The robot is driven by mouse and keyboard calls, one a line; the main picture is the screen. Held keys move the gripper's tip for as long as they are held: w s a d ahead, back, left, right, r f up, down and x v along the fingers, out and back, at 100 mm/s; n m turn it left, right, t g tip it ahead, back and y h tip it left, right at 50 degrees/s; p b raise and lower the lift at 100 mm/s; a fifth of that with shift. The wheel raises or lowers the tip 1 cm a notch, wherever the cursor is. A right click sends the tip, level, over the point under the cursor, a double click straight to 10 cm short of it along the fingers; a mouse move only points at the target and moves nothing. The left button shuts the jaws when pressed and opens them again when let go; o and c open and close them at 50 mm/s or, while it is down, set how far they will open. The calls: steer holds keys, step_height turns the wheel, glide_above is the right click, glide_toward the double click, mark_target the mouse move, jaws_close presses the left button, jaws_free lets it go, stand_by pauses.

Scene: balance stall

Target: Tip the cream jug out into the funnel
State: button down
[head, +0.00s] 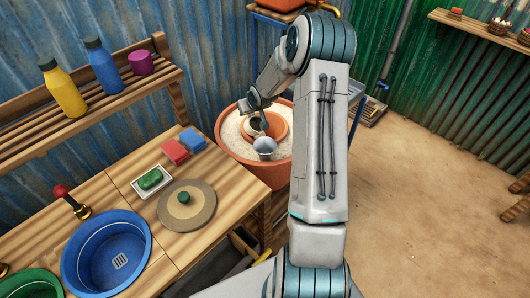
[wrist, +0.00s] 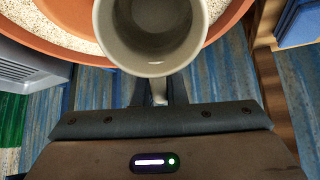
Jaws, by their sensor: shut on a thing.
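My gripper (head: 264,126) is shut on the cream jug (head: 265,147), over the near part of a sand-filled terracotta pot. In the wrist view the pale jug (wrist: 150,64) hangs with its open mouth toward the camera and its handle toward my jaws. It looks nearly upright in the head view; its contents are not clear. A round orange piece with a dark centre, apparently the funnel (head: 282,130), sits in the sand just behind the jug, partly hidden by my gripper.
The terracotta pot (head: 229,161) stands beyond the wooden bench (head: 135,213). On the bench are a blue basin (head: 77,251), a round board with a green knob (head: 184,215), a soap dish and red and blue blocks.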

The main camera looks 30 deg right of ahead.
mark_target(254, 115)
steer(key=shift+s+r+t+b, duration=0.4)
steer(key=shift+t+b, duration=0.3)
steer(key=shift+b, duration=0.35)
steer(key=t+b, duration=0.1)
steer(key=b, duration=0.4)
steer(key=shift+s+f+t, duration=0.25)
steer(key=shift+s+t, duration=0.15)
steer(key=r+b, duration=0.1)
steer(key=s+r+t+b, duration=0.1)
steer(key=shift+t+b, duration=0.3)
steer(key=shift+b, duration=0.05)
steer(key=shift+r+b, duration=0.15)
steer(key=shift+b, duration=0.15)
steer(key=shift+s+r+t+b, duration=0.45)
steer(key=shift+t+b, duration=0.45)
steer(key=shift+b, duration=0.4)
steer(key=shift+s+f, duration=0.1)
steer(key=shift+s+r+t+b, duration=0.3)
steer(key=shift+s+t+b, duration=0.2)
steer(key=shift+s+b, duration=0.25)
steer(key=shift+s+r+t+b, duration=0.25)
steer(key=shift+s+t+b, duration=0.35)
steer(key=shift+b, duration=0.25)
steer(key=shift+s+r+t+b, duration=0.25)
steer(key=shift+s+t+b, duration=0.4)
steer(key=shift+b, duration=1.4)
steer(key=shift+s+r+t+b, duration=0.2)
steer(key=shift+s+t+b, duration=0.45)
steer(key=shift+b, duration=1.35)
